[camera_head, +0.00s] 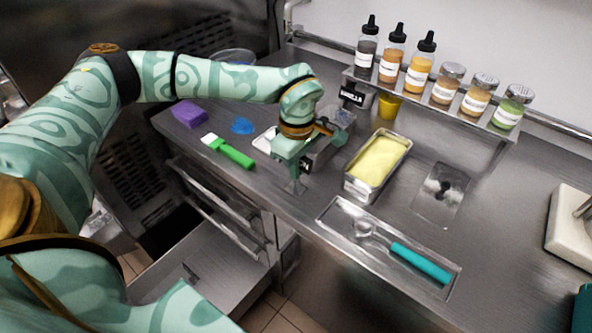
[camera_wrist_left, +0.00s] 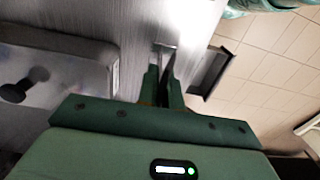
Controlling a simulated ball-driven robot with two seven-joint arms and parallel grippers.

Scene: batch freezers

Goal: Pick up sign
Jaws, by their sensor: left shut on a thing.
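My left gripper (camera_head: 292,178) reaches down over the front edge of the steel counter, left of the yellow ice cream pan. It is shut on a small sign, mostly hidden by the fingers. A dark edge of the sign (camera_head: 307,166) shows beside the fingers. A small grey metal foot (camera_wrist_left: 165,47) shows beyond the fingertips in the left wrist view, where the left gripper (camera_wrist_left: 164,78) also shows. I cannot tell whether the foot touches the counter. Another black sign with white lettering (camera_head: 352,95) stands by the shelf's left end. My right gripper is not in view.
A steel pan of yellow ice cream (camera_head: 379,160) stands to the right. A tray (camera_head: 340,213) with a teal-handled scoop (camera_head: 420,263) lies nearer. A green brush (camera_head: 230,152) and purple block (camera_head: 190,113) lie left. Several bottles and jars (camera_head: 446,85) line the back shelf. An open drawer (camera_head: 205,275) is below.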

